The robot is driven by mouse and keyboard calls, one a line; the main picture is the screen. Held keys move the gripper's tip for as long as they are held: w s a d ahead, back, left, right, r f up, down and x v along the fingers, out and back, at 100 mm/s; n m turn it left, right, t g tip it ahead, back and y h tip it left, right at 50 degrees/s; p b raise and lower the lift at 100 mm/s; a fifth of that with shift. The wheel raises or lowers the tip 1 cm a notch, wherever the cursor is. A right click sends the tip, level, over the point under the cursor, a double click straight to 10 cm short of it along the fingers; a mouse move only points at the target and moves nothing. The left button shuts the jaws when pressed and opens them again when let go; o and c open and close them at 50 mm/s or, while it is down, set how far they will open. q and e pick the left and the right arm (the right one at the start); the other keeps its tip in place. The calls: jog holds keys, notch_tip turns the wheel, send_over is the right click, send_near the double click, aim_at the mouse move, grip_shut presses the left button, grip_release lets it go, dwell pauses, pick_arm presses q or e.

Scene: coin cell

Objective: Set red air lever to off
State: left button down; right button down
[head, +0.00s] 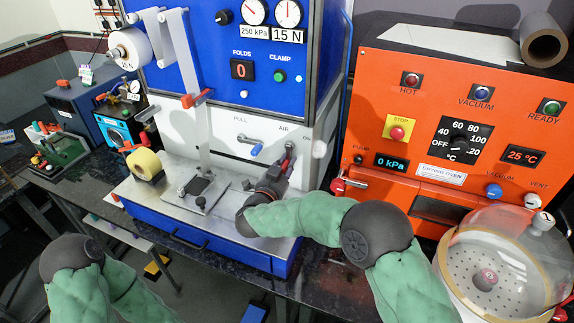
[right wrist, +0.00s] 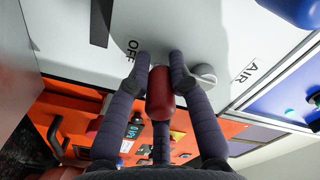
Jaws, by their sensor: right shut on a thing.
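The red air lever (right wrist: 159,95) sits between the dark fingers of my right gripper (right wrist: 160,62) in the right wrist view. The fingers are closed around it, close to the white panel (right wrist: 180,25). The OFF label (right wrist: 131,50) is just left of the fingers there, and the AIR label (right wrist: 247,72) is to the right. In the head view my right gripper (head: 279,172) is at the blue and white machine's front, below the AIR label, with a bit of red lever (head: 290,146) showing. The lever's exact angle is hard to tell. My left gripper is out of the picture.
A blue-tipped pull lever (head: 257,150) is left of the air lever. The orange drying oven (head: 470,110) stands to the right, with a red-handled valve (head: 338,186) near my right arm. A clear-domed chamber (head: 500,250) is at the lower right. A yellow tape roll (head: 145,163) is at the left.

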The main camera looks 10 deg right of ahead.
jog(key=shift+a+f, duration=0.1)
jog(key=shift+f, duration=0.05)
jog(key=c, duration=1.1)
grip_release()
jog(key=shift+v, duration=6)
